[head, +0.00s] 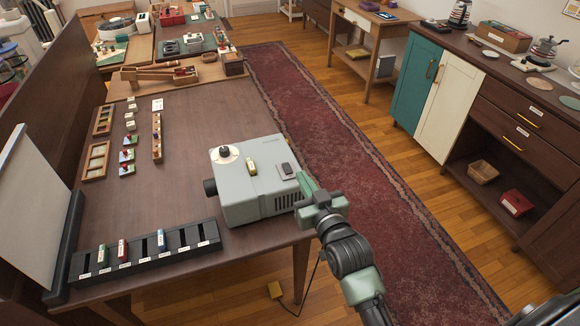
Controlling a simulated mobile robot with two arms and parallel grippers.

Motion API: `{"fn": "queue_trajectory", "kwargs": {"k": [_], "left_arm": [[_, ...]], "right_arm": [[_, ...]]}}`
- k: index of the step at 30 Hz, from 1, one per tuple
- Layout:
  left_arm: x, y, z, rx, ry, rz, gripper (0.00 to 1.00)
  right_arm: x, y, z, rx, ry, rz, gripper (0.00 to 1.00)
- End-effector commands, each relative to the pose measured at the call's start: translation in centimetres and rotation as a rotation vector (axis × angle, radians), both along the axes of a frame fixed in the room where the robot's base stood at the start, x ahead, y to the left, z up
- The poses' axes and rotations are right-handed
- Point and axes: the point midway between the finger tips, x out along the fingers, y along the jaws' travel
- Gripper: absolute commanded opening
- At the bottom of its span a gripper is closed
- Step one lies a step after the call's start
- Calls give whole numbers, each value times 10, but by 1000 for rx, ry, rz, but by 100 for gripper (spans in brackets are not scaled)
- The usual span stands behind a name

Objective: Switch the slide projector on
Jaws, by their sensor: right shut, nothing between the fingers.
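The slide projector (243,205), a pale grey box with a dark lens on its left side, stands on the dark wooden table near its right edge. My right gripper (304,184) is shut and empty at the projector's right end, close to the dark piece. I cannot tell whether it touches the projector. My left gripper is out of view.
A black slotted rack (178,239) with several slides lies at the table's front, beside a white screen (30,200). Small frames and slides (129,155) lie at the back left. Cabinets (423,83) stand across the red rug (330,130). The table's middle is clear.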

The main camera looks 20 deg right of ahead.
Motion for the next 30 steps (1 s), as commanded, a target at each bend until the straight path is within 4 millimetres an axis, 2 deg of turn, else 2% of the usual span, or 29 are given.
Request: {"fn": "queue_trajectory", "kwargs": {"k": [5,8,20,21,24,30], "left_arm": [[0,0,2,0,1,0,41],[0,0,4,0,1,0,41],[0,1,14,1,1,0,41],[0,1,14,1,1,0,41],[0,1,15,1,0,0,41],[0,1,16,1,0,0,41]], "right_arm": [[7,0,-1,0,1,0,0],[21,1,-1,0,1,0,0],[104,4,-10,0,2,1,0],[102,4,-22,0,8,1,0],[103,4,-36,0,6,1,0],[105,4,-49,0,3,1,0]]}}
